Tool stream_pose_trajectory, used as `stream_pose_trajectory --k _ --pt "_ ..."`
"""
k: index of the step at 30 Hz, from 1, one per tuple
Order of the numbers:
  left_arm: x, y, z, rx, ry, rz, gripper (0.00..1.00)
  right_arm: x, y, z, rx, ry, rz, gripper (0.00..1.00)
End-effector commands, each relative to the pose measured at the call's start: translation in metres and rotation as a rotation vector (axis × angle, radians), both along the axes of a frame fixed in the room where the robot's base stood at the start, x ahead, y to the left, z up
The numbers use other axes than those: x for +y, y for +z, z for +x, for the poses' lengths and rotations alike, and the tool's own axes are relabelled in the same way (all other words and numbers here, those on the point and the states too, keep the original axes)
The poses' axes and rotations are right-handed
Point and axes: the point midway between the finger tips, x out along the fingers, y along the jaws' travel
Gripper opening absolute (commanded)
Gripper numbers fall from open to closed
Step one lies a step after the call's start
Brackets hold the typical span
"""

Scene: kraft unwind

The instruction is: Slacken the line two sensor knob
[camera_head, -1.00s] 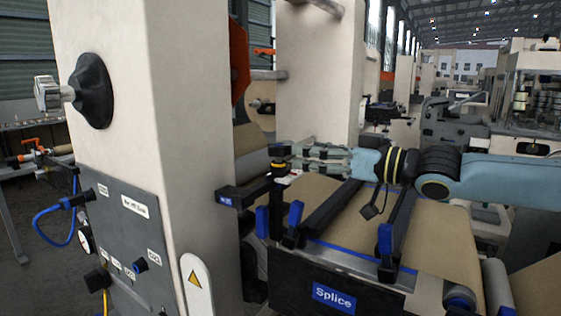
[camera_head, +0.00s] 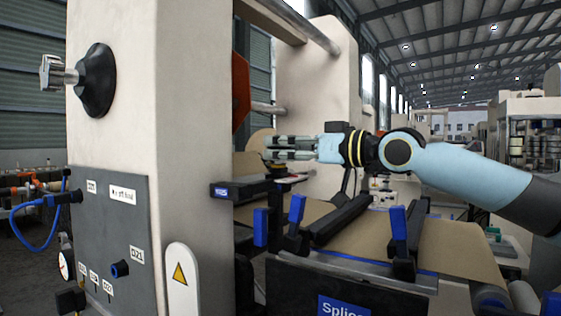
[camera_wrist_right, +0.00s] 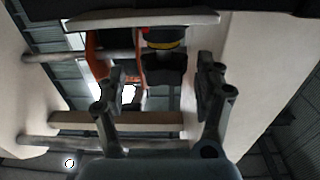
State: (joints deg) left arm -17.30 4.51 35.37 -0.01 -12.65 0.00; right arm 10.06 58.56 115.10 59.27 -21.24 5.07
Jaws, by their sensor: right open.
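A small dark knob with a yellow ring (camera_wrist_right: 165,63) sits on a black sensor arm beside the cream column; I take it as the sensor knob. In the head view the knob (camera_head: 277,170) is small and partly hidden by my right gripper (camera_head: 268,148). That gripper points left, and its fingers lie just above the knob. In the right wrist view the right gripper (camera_wrist_right: 160,80) is open, with the knob in the gap's direction, nearer the right finger. No contact shows. My left gripper is not in view.
The cream column (camera_head: 180,120) stands close at left, with a big black knob (camera_head: 97,80) and a grey panel (camera_head: 120,230). Below my right arm is the splice table with blue-ended black bars (camera_head: 345,220) over brown paper (camera_head: 460,250). Metal rollers cross behind.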

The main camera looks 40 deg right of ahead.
Motion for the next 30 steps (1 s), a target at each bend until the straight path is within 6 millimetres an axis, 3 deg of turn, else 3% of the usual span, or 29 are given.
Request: stream_pose_trajectory --k 16,28,30 --pt "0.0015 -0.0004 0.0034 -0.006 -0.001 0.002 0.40 0.0085 0.0007 0.0111 0.001 0.013 -0.002 0.69" --pt "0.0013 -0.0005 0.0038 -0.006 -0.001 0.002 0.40 0.0083 0.0006 0.0111 0.001 0.012 -0.002 0.16" --pt "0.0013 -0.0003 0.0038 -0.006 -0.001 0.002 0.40 0.0083 0.0007 0.0111 0.001 0.012 -0.002 0.14"
